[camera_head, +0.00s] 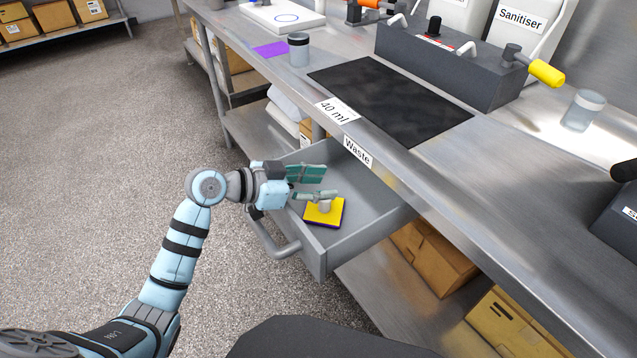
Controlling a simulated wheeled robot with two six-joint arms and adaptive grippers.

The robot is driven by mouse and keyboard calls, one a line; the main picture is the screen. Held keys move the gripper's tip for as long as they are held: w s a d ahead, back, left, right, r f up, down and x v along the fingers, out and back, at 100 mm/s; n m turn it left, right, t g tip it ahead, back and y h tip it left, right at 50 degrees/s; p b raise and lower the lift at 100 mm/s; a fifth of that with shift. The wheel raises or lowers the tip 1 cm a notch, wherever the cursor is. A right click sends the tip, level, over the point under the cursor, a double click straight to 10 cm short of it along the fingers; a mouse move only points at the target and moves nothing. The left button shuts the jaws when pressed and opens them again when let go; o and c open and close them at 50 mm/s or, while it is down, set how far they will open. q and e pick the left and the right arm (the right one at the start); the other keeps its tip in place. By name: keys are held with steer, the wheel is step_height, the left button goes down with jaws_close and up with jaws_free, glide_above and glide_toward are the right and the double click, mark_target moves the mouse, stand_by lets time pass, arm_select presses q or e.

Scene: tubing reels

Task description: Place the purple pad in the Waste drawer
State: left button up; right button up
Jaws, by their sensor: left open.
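The Waste drawer (368,233) is pulled out under the bench, with the label "Waste" (357,151) on the bench edge above it. Inside, near its front, lies a square pad with a yellow top and a purple edge (317,215). A flat purple square (271,49) lies on the bench. My right gripper is not in view.
Cardboard boxes (435,257) sit on the lower shelf. The drawer's inner part is bare. Open floor lies left.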

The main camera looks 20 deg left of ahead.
arm_select(q)
steer(key=shift+r, duration=0.35)
steer(key=p+v, duration=0.2)
steer(key=v, duration=1)
steer(key=shift+r, duration=0.25)
